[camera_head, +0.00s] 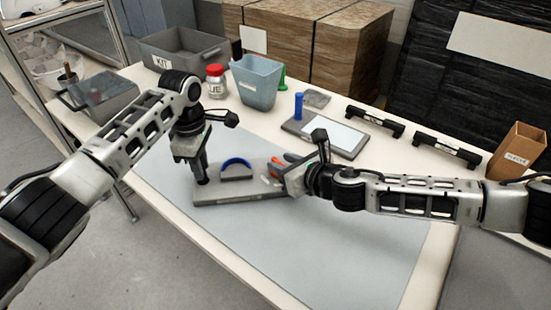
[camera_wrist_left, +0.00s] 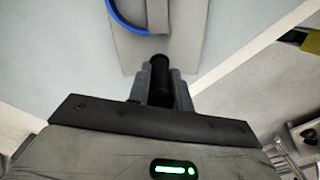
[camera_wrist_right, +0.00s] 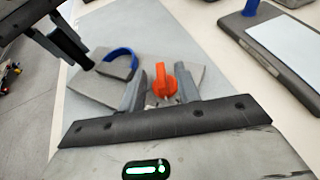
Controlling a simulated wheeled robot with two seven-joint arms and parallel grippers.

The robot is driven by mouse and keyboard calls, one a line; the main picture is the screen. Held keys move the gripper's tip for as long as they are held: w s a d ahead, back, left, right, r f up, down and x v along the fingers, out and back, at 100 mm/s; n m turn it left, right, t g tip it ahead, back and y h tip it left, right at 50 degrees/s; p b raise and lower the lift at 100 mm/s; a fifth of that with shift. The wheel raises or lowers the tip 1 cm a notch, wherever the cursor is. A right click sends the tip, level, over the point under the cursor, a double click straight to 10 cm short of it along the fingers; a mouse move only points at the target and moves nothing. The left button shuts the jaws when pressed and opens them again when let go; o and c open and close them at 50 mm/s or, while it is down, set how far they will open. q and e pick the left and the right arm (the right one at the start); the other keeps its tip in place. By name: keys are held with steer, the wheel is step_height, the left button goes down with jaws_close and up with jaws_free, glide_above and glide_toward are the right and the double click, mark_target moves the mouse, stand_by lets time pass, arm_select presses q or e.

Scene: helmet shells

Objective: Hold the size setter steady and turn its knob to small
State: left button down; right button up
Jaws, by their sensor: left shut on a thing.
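The size setter (camera_head: 230,192) is a flat grey base on the grey mat, with a blue band (camera_head: 236,161) arched over a grey block. The band also shows in the left wrist view (camera_wrist_left: 124,18) and the right wrist view (camera_wrist_right: 120,52). My left gripper (camera_head: 201,172) points down at the base's left end and is shut on its black post (camera_wrist_left: 160,78). The orange knob (camera_wrist_right: 166,82) is at the right end. My right gripper (camera_wrist_right: 162,92) is open, one finger on each side of the knob, with gaps showing. Size marks are unreadable.
Behind the setter stand a blue bin (camera_head: 257,85), a red-lidded jar (camera_head: 216,82) and a grey crate (camera_head: 180,50). A grey tablet-like plate (camera_head: 326,133) with a blue peg lies behind my right gripper. Black handles (camera_head: 447,148) are at the right. The mat in front is clear.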

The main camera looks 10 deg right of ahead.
mark_target(276, 160)
steer(key=shift+x, duration=1.8)
jaws_close()
